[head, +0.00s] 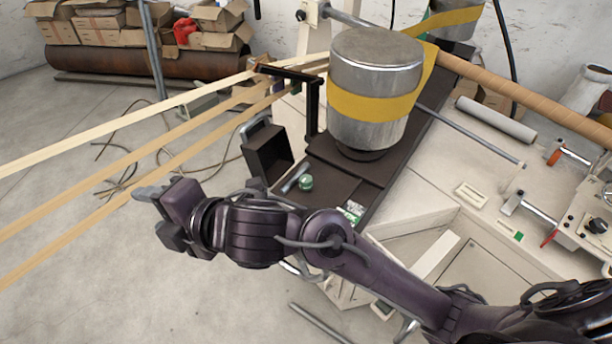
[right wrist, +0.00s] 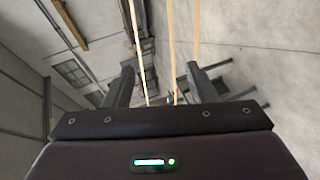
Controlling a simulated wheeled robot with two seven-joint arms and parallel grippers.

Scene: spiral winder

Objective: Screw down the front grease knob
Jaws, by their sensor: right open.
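A small green knob (head: 306,182), which looks like the front grease knob, stands on the dark machine bed (head: 345,172), in front of the large metal drum. My right gripper (head: 160,212) is left of the knob and well apart from it, over the floor side of the machine. It points away to the left. In the right wrist view my right gripper (right wrist: 159,82) has its two fingers spread with nothing held between them. The knob does not show in that view. My left gripper is not in view.
A metal drum with a yellow band (head: 372,85) stands on the bed. A black open box (head: 267,153) sits left of the knob. Several tan strips (head: 110,147) run across the left side, near my right gripper. They also show in the right wrist view (right wrist: 170,45).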

